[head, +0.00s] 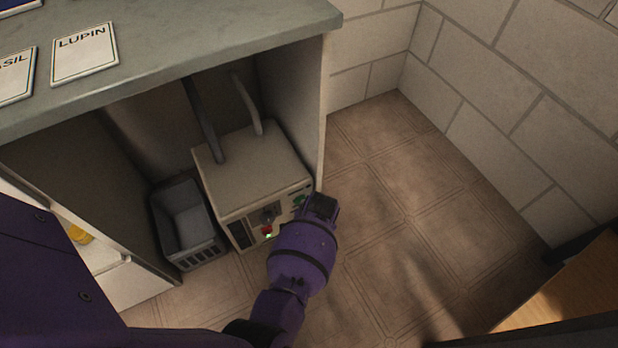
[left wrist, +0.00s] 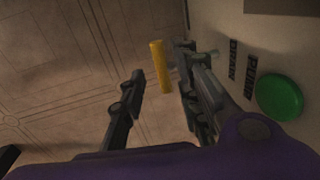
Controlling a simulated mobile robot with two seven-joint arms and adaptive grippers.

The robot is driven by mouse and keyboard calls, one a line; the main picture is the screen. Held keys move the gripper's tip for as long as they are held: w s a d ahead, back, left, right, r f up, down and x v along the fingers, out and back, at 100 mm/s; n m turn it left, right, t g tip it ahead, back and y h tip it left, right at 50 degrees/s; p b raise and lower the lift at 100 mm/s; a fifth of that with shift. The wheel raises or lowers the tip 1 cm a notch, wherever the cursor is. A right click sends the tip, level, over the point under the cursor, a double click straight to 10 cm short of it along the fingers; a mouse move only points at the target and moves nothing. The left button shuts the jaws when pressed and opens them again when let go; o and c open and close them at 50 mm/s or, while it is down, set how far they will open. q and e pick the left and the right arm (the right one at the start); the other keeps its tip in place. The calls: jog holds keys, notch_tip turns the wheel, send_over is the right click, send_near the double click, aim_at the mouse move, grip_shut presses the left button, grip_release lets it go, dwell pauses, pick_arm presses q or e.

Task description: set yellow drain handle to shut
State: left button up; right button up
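The yellow drain handle (left wrist: 161,67) shows in the left wrist view as a straight bar standing out beside the pale panel of the unit. My left gripper (left wrist: 160,62) is open, with one dark finger on each side of the bar and a visible gap to the left finger. I cannot tell whether the right finger touches it. In the head view my left gripper (head: 322,206) is at the front right corner of the beige unit (head: 250,165), and the handle is hidden there. Two dark labels (left wrist: 233,60) are on the panel; their text is hard to read. My right gripper is not in view.
A green round button (left wrist: 279,96) is on the panel near the gripper. A grey basket (head: 187,222) stands left of the unit, and the cabinet's side wall (head: 300,90) is close on its right. A grey counter (head: 190,50) overhangs behind. The tiled floor (head: 400,210) to the right is clear.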

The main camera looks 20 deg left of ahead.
pick_arm(q)
jog(key=shift+w+f, duration=0.25)
jog(key=shift+f, duration=0.35)
jog(key=shift+w, duration=0.1)
jog(key=c, duration=0.7)
grip_shut()
jog(key=w+a, duration=0.2)
jog(key=a, duration=0.1)
jog(key=shift+w+a+p, duration=0.3)
jog(key=shift+w+p, duration=0.05)
jog(key=shift+p, duration=0.05)
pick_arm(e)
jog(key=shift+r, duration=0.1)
